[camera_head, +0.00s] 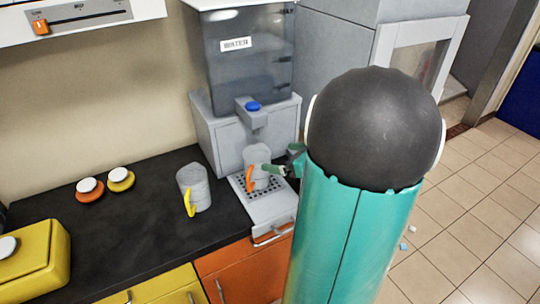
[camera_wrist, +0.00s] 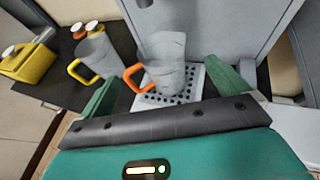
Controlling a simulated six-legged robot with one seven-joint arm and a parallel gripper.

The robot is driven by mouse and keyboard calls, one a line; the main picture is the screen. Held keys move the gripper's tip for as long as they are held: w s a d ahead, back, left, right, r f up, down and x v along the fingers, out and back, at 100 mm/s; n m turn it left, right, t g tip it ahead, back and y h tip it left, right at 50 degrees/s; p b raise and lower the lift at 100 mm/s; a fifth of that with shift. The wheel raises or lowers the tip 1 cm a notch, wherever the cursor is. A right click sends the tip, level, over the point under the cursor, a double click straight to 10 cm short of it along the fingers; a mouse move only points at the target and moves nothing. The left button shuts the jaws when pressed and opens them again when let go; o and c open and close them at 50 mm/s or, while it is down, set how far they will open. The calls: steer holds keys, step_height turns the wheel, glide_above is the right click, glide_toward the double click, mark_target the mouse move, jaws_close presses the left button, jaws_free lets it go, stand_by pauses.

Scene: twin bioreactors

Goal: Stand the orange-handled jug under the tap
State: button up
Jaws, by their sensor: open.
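The orange-handled jug (camera_head: 257,160) is grey and stands upright on the perforated drip tray (camera_head: 285,209), below the tap (camera_head: 252,112) with its blue button. In the wrist view the jug (camera_wrist: 166,72) stands on the tray (camera_wrist: 190,99), its orange handle toward the left. My gripper (camera_head: 285,167) is beside the jug at its right in the head view, partly hidden by my arm. In the wrist view my gripper (camera_wrist: 168,85) is open, its green fingers apart on either side of the jug's lower part. I cannot tell whether a finger touches it.
A grey jug with a yellow handle (camera_head: 195,188) stands on the black counter (camera_head: 135,222) left of the tray. A grey dispenser tank (camera_head: 245,70) rises behind the tap. Two white-topped knobs (camera_head: 105,184) and a yellow box (camera_head: 38,262) are farther left.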

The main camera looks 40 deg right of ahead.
steer(key=a+r+n+g+y, duration=0.2)
steer(key=a+n+g, duration=0.1)
steer(key=a+n, duration=0.6)
steer(key=a+r+n+g+y, duration=0.25)
steer(key=a+n, duration=0.35)
steer(key=a, duration=0.6)
steer(key=s+a+r+n+g+h, duration=0.1)
steer(key=s+a+r+n+h, duration=0.1)
steer(key=a+n, duration=0.4)
steer(key=s+a+r+n+g+h, duration=0.1)
steer(key=s+a+n+h, duration=0.3)
steer(key=n, duration=1)
steer(key=shift+s+a+r, duration=0.4)
steer(key=shift+s+a, duration=0.5)
steer(key=shift+a, duration=0.05)
